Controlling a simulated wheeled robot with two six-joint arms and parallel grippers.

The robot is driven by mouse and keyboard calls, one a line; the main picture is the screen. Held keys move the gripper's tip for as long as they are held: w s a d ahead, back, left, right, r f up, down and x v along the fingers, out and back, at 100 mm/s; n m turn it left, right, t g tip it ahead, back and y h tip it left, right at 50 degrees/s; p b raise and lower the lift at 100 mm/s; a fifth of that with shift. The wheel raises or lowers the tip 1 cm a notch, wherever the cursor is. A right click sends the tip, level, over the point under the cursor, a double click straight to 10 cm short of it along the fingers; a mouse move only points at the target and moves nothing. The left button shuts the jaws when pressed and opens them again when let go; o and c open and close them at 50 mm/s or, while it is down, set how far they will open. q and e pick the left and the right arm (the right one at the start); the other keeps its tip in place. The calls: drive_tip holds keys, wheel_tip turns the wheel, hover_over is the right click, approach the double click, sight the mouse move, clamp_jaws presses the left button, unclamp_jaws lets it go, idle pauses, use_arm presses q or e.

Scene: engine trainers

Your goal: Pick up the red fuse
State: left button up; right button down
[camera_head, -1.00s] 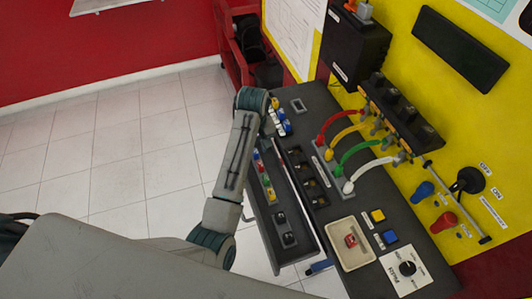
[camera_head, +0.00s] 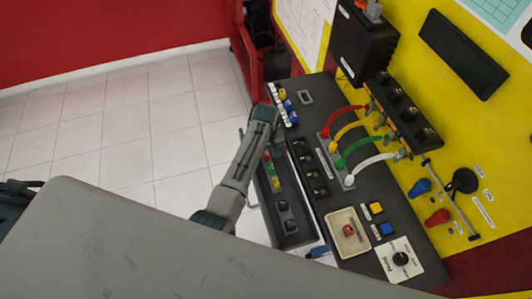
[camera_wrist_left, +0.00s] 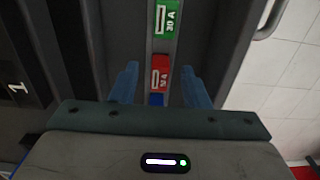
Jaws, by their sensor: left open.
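In the left wrist view my left gripper (camera_wrist_left: 160,68) is open, with one blue finger on each side of the red fuse (camera_wrist_left: 160,73). The fuse sits in a narrow grey strip, between a green fuse (camera_wrist_left: 165,20) marked 30 A and a blue fuse (camera_wrist_left: 157,100) partly hidden by the gripper body. I cannot tell whether the fingers touch the red fuse. My right gripper is not in view.
Right of the fuse holder is the dark console (camera_head: 320,212) with red, yellow, green and white cables. A cream tray (camera_head: 361,250) holds a small red part. Yellow (camera_head: 376,208) and blue (camera_head: 386,229) buttons sit beside it. The tiled floor (camera_head: 120,130) at left is clear.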

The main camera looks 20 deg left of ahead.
use_arm(q)
drive_tip(key=shift+f, duration=0.2)
clamp_jaws()
